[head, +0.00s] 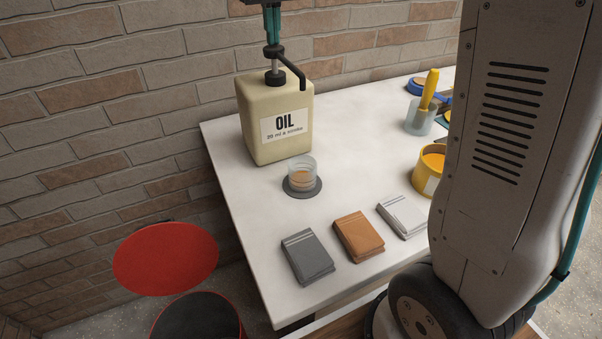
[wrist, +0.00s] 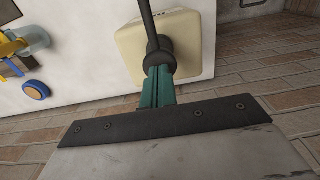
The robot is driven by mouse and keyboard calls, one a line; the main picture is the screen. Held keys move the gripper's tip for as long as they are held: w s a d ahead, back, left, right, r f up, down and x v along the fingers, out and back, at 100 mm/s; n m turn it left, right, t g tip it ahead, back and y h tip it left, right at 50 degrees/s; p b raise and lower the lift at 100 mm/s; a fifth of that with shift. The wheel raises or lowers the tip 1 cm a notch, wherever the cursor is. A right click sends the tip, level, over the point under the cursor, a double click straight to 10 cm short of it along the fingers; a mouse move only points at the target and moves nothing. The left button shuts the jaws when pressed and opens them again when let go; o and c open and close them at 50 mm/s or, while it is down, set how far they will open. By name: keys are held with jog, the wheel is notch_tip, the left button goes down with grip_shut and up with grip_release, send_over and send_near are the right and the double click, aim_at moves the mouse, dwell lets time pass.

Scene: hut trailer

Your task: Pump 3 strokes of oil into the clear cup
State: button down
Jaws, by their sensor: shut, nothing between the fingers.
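A cream oil jug (head: 262,135) labelled "OIL" stands at the far left of the white table. Its black pump head (head: 274,52) has a spout that bends right and down. The clear cup (head: 301,172) sits on a dark round pad (head: 302,190) in front of the jug, with a brownish layer low inside. My gripper (head: 272,32), with teal fingers, is shut and points down at the top of the pump head; I cannot tell whether it touches. In the wrist view the fingers (wrist: 157,88) are together over the pump, with the jug (wrist: 188,42) below.
A yellow tin (head: 432,162) and a glass with a yellow-handled tool (head: 419,118) stand right. A red lid (head: 166,258) and bin are left of the table. A brick wall is behind.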

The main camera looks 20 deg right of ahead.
jog(key=shift+f, duration=1.75)
jog(key=shift+r, duration=2.3)
jog(key=shift+f, duration=0.1)
jog(key=shift+f, duration=2.2)
jog(key=shift+r, duration=2.3)
